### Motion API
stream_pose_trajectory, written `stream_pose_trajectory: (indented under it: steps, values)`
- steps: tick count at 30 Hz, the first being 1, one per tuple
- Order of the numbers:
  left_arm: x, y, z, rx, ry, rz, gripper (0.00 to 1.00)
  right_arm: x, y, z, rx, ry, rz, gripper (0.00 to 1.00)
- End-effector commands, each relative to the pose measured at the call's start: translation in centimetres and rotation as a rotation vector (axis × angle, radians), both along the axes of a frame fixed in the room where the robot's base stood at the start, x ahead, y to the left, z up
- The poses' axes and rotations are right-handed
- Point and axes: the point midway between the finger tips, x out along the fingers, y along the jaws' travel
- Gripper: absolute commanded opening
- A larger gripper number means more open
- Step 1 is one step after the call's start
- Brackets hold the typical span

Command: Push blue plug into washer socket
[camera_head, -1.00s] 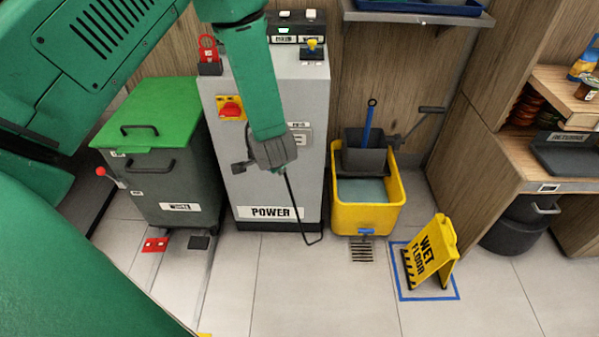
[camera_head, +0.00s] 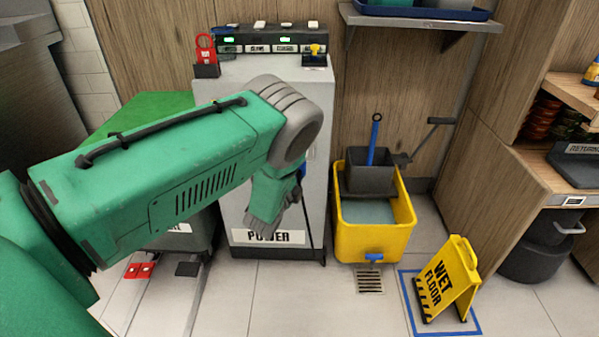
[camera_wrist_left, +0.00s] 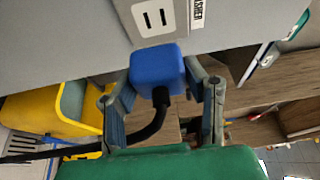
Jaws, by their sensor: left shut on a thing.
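The blue plug (camera_wrist_left: 157,70) is held between the two fingers of my left gripper (camera_wrist_left: 160,75), which is shut on it. A black cable (camera_wrist_left: 150,132) curves away from the plug. The washer socket (camera_wrist_left: 153,17), a pale plate with two dark slots, is on the grey panel just beyond the plug, beside a label reading WASHER. The plug overlaps the plate's lower edge; its prongs are hidden, and I cannot tell whether it touches. In the head view a bit of the blue plug (camera_head: 301,170) shows beside my arm, which hides most of the gripper. My right gripper is out of view.
The grey power cabinet (camera_head: 230,75) stands behind my arm. A yellow mop bucket (camera_head: 372,240) is close on its right, with a wet floor sign (camera_head: 448,279) farther right. A green-lidded bin (camera_head: 135,115) is on the left.

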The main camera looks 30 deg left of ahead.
Motion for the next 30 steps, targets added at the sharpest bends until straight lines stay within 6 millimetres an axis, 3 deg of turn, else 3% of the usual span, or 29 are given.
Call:
stream_pose_trajectory:
  steps: [21,30]
  values:
    - [4.3,2.7,-0.2,-0.002,-0.001,0.003,0.14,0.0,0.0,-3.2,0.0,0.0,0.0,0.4]
    - [5.0,3.1,0.0,-0.001,0.001,0.002,0.14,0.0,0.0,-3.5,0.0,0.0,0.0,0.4]
